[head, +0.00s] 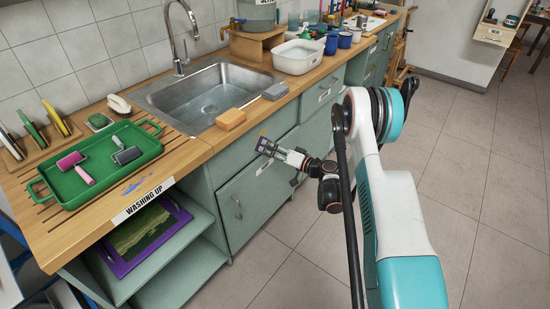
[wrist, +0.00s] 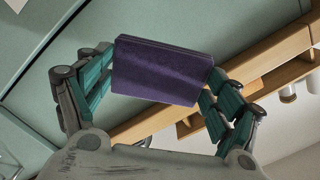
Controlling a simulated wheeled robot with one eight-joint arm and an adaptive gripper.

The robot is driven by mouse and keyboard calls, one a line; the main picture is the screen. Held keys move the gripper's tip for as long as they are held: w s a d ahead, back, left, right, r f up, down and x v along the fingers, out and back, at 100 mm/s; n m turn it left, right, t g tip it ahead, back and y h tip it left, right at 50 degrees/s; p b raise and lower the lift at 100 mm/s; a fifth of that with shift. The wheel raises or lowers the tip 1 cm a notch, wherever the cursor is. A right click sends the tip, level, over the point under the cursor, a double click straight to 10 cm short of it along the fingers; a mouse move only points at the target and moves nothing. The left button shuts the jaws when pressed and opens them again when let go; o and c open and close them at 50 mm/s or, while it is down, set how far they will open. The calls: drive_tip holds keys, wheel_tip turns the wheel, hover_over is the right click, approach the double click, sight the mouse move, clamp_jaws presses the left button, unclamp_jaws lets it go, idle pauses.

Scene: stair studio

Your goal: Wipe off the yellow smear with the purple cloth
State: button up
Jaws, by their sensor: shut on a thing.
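The purple cloth (wrist: 160,72) is a folded, block-like pad. My gripper (wrist: 161,68) is shut on it, with one finger at each end. In the head view my gripper (head: 270,148) is in front of the green cabinet fronts, beyond the counter's front edge, and the cloth shows only small and dark there. The cloth is clear of the counter. A blue smear (head: 143,184) lies on the wooden counter beside the green tray, above the "WASHING UP" label.
The wooden counter (head: 205,147) holds a green tray (head: 110,165) with two rollers, a steel sink (head: 208,92), an orange sponge (head: 230,119), a grey sponge (head: 275,92) and a white basin (head: 298,58). Below are open shelves with a purple-framed screen (head: 145,235). The tiled floor at right is clear.

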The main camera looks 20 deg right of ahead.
sight(252, 141)
drive_tip(key=shift+t, duration=0.5)
drive_tip(key=shift+w+a+f, duration=0.3)
drive_tip(key=shift+w+a, duration=0.05)
drive_tip(key=shift+w, duration=0.5)
drive_tip(key=shift+w+a+f, duration=0.3)
drive_tip(key=shift+w+a, duration=0.05)
drive_tip(key=shift+w, duration=0.45)
drive_tip(key=shift+w+a+f, duration=0.3)
drive_tip(key=shift+w+a, duration=0.05)
drive_tip(key=shift+w, duration=0.5)
drive_tip(key=shift+x, duration=0.95)
drive_tip(key=shift+d, duration=0.1)
drive_tip(key=shift+w+d, duration=1.1)
drive_tip(key=shift+d, duration=0.35)
drive_tip(key=shift+w+d, duration=1.15)
drive_tip(key=shift+d, duration=0.25)
drive_tip(key=shift+w+d, duration=0.5)
drive_tip(key=shift+d, duration=0.2)
drive_tip(key=shift+w+d, duration=0.5)
drive_tip(key=shift+d, duration=0.2)
drive_tip(key=shift+c, duration=0.5)
drive_tip(key=shift+s+a, duration=0.65)
drive_tip(key=shift+a, duration=0.25)
drive_tip(key=shift+s+a, duration=0.6)
drive_tip(key=shift+a, duration=0.35)
drive_tip(key=shift+s+a, duration=1.05)
drive_tip(key=shift+a, duration=0.2)
drive_tip(key=shift+s+a, duration=1)
drive_tip(key=shift+a, duration=0.3)
